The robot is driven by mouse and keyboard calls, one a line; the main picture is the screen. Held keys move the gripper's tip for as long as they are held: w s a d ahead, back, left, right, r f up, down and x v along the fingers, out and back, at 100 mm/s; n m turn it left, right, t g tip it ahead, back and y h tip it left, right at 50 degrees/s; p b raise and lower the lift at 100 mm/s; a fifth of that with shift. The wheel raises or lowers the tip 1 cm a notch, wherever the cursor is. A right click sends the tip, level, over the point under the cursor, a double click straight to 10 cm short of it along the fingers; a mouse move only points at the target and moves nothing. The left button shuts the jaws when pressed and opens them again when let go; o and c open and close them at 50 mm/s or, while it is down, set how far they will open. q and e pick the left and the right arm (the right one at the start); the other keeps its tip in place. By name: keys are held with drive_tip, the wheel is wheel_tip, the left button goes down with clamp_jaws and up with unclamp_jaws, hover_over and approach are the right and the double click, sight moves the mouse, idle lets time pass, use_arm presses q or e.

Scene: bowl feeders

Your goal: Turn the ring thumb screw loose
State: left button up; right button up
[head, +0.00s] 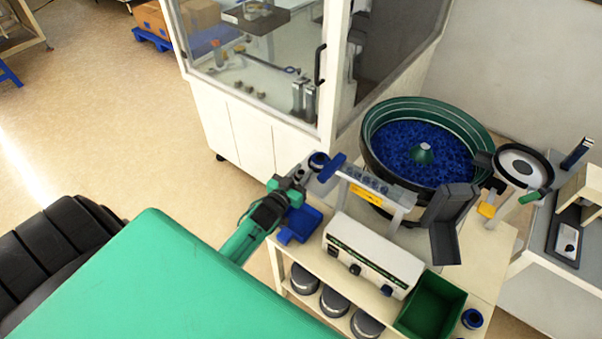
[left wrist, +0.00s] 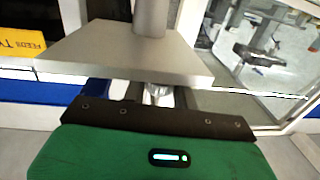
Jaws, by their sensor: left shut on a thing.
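My left gripper (head: 294,190) reaches the left end of the feeder bench. In the left wrist view its dark fingers (left wrist: 158,97) are shut on a small silver piece (left wrist: 157,94), which appears to be the ring thumb screw. That piece sits just below a flat grey plate (left wrist: 120,52) with a round grey post (left wrist: 151,18) rising from it. The fingers and plate hide most of the screw, and in the head view I cannot make it out. My right gripper is in neither view.
A green bowl feeder (head: 483,132) full of blue parts stands behind the white control box (head: 373,255). A blue tray (head: 304,222) lies beside my gripper. A green bin (head: 432,305) is at the front right. A glazed cabinet (head: 262,146) stands close behind the bench.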

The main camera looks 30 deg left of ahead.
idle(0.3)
use_arm(q)
drive_tip(key=o, duration=0.9)
drive_tip(key=shift+o, duration=0.2)
drive_tip(key=shift+s, duration=0.1)
drive_tip(key=shift+s+f, duration=0.1)
drive_tip(key=shift+s, duration=0.1)
drive_tip(key=s+b, duration=0.3)
drive_tip(key=s, duration=1)
drive_tip(key=shift+s, duration=0.15)
drive_tip(key=shift+d, duration=0.1)
